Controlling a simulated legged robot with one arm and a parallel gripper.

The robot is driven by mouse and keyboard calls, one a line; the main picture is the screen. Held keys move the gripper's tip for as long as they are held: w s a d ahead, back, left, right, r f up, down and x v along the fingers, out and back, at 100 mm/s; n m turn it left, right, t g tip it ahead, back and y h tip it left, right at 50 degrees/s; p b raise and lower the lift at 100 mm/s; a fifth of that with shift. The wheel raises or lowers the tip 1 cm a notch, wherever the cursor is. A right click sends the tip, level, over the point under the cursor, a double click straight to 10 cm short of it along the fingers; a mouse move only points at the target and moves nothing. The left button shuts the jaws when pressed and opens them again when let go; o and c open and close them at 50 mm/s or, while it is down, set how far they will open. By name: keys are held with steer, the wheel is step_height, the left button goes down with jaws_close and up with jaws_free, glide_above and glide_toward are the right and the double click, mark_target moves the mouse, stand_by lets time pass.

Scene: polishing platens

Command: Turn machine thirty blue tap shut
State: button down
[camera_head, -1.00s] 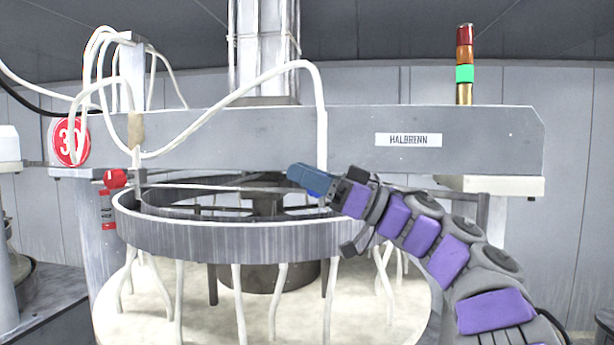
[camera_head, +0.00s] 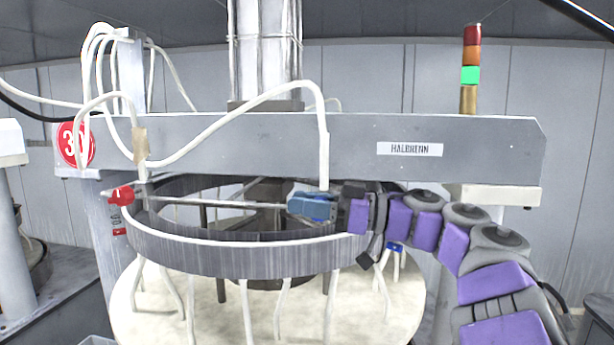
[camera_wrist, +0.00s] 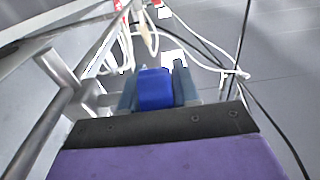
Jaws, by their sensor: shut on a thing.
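The round red sign reading 30 (camera_head: 75,145) is at the left end of the machine's grey beam. My gripper (camera_head: 300,206) is above the machine's round ring, at the end of a thin horizontal pipe (camera_head: 220,203). In the wrist view, the blue tap handle (camera_wrist: 155,88) sits between the two grey-blue fingers of my gripper (camera_wrist: 157,90), which are shut on it. In the head view, the fingers largely hide the handle. The tap's body and the angle of its handle cannot be made out.
A red tap (camera_head: 121,195) is on the left post. A white hose (camera_head: 323,160) hangs close above my gripper. The grey beam (camera_head: 260,135) runs behind it, and the ring (camera_head: 240,258) lies below. A signal tower (camera_head: 470,75) stands at the right, with green showing.

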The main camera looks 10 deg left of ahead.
steer(key=shift+f+h+p, duration=0.1)
steer(key=shift+h+p, duration=1)
steer(key=shift+h, duration=0.1)
steer(key=c, duration=1.2)
jaws_free()
steer(key=shift+c, duration=0.2)
steer(key=o, duration=0.3)
steer(key=shift+w+a+f, duration=0.1)
steer(key=shift+w+f, duration=0.05)
steer(key=shift+w, duration=0.1)
steer(key=shift+s+h, duration=0.15)
steer(key=shift+h, duration=0.15)
